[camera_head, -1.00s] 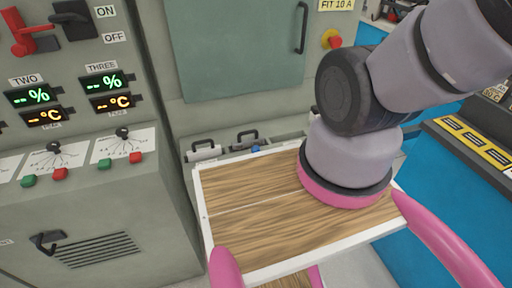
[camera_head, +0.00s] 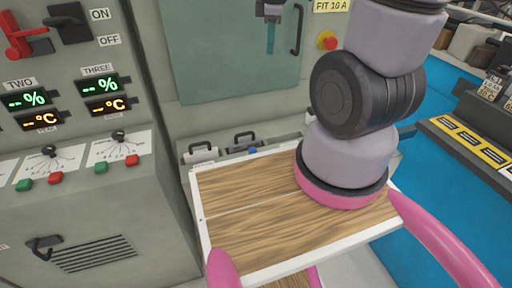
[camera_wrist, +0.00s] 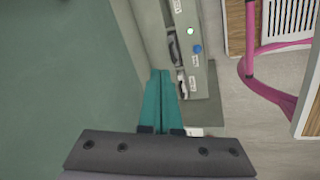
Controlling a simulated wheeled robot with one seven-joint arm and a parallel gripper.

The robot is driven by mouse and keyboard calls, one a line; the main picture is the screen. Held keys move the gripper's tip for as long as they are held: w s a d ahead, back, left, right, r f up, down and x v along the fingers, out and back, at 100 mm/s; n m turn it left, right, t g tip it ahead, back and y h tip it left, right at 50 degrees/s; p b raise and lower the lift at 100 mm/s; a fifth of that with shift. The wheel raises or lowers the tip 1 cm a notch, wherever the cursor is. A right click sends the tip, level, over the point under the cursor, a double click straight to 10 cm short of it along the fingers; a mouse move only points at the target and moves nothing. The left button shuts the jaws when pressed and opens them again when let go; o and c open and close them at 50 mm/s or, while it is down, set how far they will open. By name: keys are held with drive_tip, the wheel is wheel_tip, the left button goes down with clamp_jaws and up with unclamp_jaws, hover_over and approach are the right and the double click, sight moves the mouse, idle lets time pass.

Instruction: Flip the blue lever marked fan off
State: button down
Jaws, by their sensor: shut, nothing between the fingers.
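No blue lever marked fan can be made out in either view. A small blue part (camera_head: 253,151) shows at the low box behind the wooden tray, and a round blue knob (camera_wrist: 196,48) shows in the wrist view; neither is readable as a lever. My gripper (camera_head: 270,50) hangs at the top of the head view, in front of the green cabinet door. Its teal fingers are together and empty. In the wrist view the shut fingers (camera_wrist: 160,73) point up the picture, beside the narrow panel with the blue knob.
A red lever (camera_head: 18,42) and a black lever (camera_head: 68,24) by ON and OFF labels are at upper left. A wood-topped tray (camera_head: 225,215) fills the lower middle. A red button (camera_head: 330,43) sits right of the door handle (camera_head: 297,30). A blue bench stands right.

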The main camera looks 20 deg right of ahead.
drive_tip(key=s+a+f+n+g, duration=0.2)
drive_tip(key=s+f+n, duration=0.1)
drive_tip(key=f+n, duration=0.9)
drive_tip(key=s+a+f+n+g, duration=0.2)
drive_tip(key=s+a+f+n, duration=0.1)
drive_tip(key=f+n, duration=0.9)
wheel_tip(320, 180, down, 2)
drive_tip(key=shift+s+a+f, duration=0.1)
drive_tip(key=shift+s+a, duration=0.05)
drive_tip(key=shift+s, duration=0.1)
wheel_tip(320, 180, down, 10)
drive_tip(key=s, duration=0.1)
drive_tip(key=shift+w+r, duration=0.3)
drive_tip(key=shift+w, duration=0.65)
drive_tip(key=shift+w+r, duration=0.25)
drive_tip(key=shift+w, duration=0.7)
